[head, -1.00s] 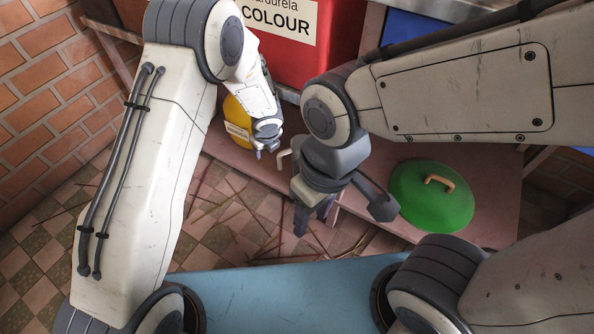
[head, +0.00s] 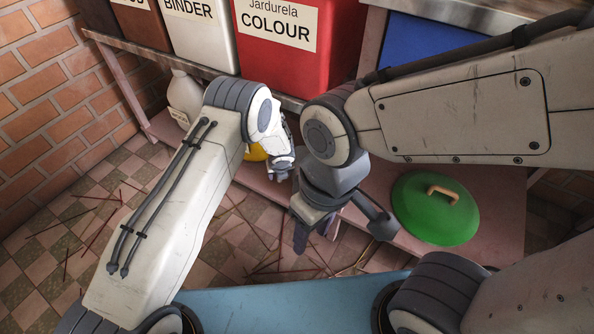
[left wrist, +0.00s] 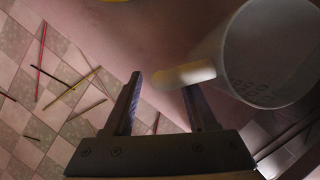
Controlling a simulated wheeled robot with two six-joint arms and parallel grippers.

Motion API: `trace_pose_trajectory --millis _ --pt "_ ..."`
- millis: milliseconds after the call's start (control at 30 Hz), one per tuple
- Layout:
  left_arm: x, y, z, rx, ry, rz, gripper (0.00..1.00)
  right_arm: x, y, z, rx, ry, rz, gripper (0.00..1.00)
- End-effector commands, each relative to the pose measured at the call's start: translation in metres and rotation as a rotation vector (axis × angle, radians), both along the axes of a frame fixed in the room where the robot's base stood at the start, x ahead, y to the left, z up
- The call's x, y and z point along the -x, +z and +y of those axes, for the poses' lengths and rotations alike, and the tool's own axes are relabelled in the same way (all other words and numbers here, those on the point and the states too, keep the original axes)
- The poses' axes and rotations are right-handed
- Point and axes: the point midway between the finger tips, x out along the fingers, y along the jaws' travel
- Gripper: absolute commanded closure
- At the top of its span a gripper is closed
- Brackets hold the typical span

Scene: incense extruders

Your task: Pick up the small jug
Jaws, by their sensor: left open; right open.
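The small jug (left wrist: 270,50) shows in the left wrist view at the upper right, a pale cup-like body with faint markings. Its pale handle (left wrist: 178,76) points left toward my left gripper (left wrist: 162,85). The handle's end lies over the gap between the open fingers, and its near part overlaps the right fingertip; I cannot tell whether they touch. In the head view my left gripper (head: 281,172) is small and partly hidden, and the jug is hidden behind my arms. My right gripper (head: 342,230) is open and empty in front of the low shelf.
A green lid (head: 432,215) with a wooden handle lies on the low pink shelf (head: 490,240). A red colour bin (head: 290,70) and white binder bin (head: 203,45) stand above. A white bottle (head: 184,95) and yellow container (head: 254,153) are below. Thin sticks litter the checkered floor.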

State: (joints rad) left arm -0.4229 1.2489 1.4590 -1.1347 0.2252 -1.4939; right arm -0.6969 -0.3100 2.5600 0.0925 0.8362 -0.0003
Motion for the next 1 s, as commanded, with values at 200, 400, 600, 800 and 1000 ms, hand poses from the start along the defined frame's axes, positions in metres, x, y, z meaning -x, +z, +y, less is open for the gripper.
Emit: trace_pose_trajectory --millis 200,400,600,800,1000 --pt "-0.0062 -0.0151 0.0006 -0.001 -0.001 -0.001 0.43 0.0001 -0.0059 0.0 0.0 0.0 0.0 0.5" --pt "-0.006 -0.0145 0.0007 0.0 0.0 -0.001 0.54 0.0 -0.0054 0.0 0.0 0.0 0.0 0.5" --pt "-0.0059 -0.0143 0.0006 0.0 0.0 -0.001 1.0 0.0 -0.0054 0.0 0.0 0.0 0.0 0.5" --pt "-0.0059 -0.0142 0.0006 0.0 0.0 -0.001 1.0 0.0 -0.0054 0.0 0.0 0.0 0.0 0.5" --pt "-0.006 -0.0142 0.0006 0.001 0.001 -0.001 1.0 0.0 -0.0054 0.0 0.0 0.0 0.0 0.5"
